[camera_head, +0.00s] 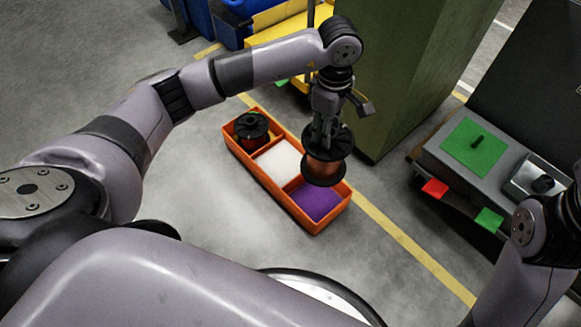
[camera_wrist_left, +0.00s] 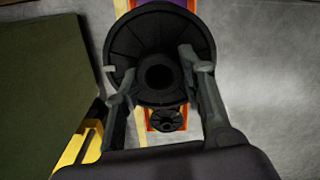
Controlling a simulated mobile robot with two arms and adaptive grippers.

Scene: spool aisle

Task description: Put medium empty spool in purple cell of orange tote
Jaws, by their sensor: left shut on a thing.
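A spool (camera_head: 324,169) with black flanges and a copper-brown middle hangs from my left gripper (camera_head: 327,132), in the air over the orange tote (camera_head: 247,165). In the head view it overlaps the near right part of the tote. The purple cell (camera_head: 316,202) at the tote's right end shows bare purple floor, partly hidden by the spool. The white middle cell (camera_head: 278,160) looks empty. Another black-flanged spool (camera_head: 251,127) stands in the far left cell.
A green cabinet (camera_head: 405,75) stands close behind and right of my left gripper. A grey cart (camera_head: 450,175) with a green pad and a peg is at the right. Blue bins (camera_head: 230,22) are at the back. The floor left of the tote is clear.

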